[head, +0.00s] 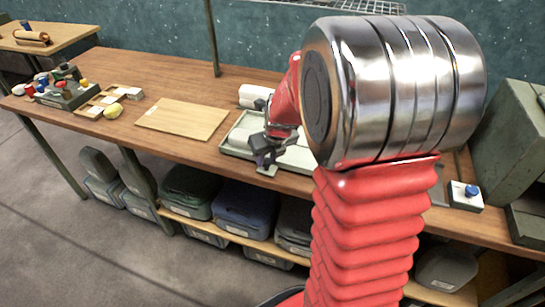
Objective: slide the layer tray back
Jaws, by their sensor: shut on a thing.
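A pale grey-green layer tray (236,142) lies flat on the wooden workbench, right of the middle. It has a raised rim. My gripper (267,164) is at the tray's front side, low over the bench top, and is shut on the tray's front part. The exact spot between the fingers is too small to tell. My red and chrome arm hides the tray's right part.
A flat wooden board (183,119) lies left of the tray. A compartment box (105,101) and a rack with coloured tops (66,91) stand further left. A white cylinder (254,96) lies behind the tray. A green cabinet (508,135) stands at the right. Lidded bins fill the lower shelf.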

